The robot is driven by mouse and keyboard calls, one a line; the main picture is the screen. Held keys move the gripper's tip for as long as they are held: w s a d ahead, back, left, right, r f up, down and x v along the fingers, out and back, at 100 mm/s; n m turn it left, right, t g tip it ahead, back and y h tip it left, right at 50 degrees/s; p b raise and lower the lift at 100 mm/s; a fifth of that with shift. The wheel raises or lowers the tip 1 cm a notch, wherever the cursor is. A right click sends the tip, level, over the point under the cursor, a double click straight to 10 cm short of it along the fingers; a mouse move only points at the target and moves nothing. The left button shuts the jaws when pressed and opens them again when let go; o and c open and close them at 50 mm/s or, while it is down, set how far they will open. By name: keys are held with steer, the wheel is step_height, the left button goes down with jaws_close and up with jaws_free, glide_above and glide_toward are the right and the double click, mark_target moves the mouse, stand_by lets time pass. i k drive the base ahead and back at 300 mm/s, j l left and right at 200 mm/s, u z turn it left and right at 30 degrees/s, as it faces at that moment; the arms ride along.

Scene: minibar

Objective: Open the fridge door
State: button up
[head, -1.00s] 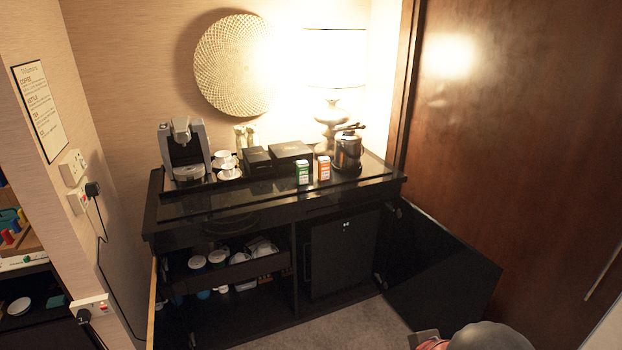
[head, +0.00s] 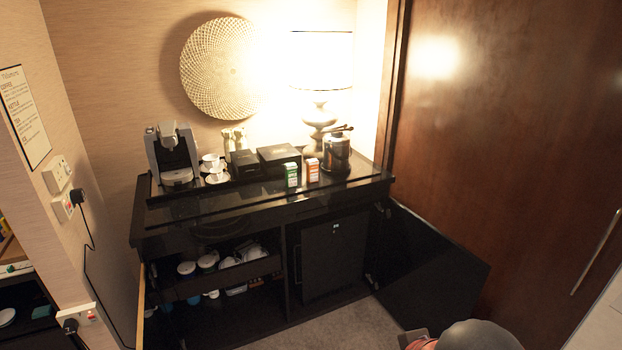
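The fridge door (head: 333,258) is a dark panel in the right compartment of the black minibar cabinet (head: 262,213). It looks shut, with a small light mark near its top. A dark handle shape (head: 297,262) shows along its left edge. The cabinet's right door (head: 432,268) stands swung open to the right of the fridge. Part of my arm shows at the bottom right edge of the head view, in front of the open cabinet door. My gripper's fingers do not show, so its state is hidden.
A coffee machine (head: 172,157), white cups (head: 215,178), small boxes, an ice bucket (head: 336,153) and a lamp (head: 321,75) stand on the counter. The left compartment holds cups on a shelf (head: 240,273). Carpet (head: 345,328) in front of the fridge is clear. A wooden door (head: 510,130) is at right.

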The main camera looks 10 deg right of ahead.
mark_target(332, 250)
steer(key=i+u, duration=0.2)
steer(key=i, duration=0.9)
steer(key=i+u, duration=0.25)
steer(key=i, duration=0.9)
steer(key=l, duration=0.05)
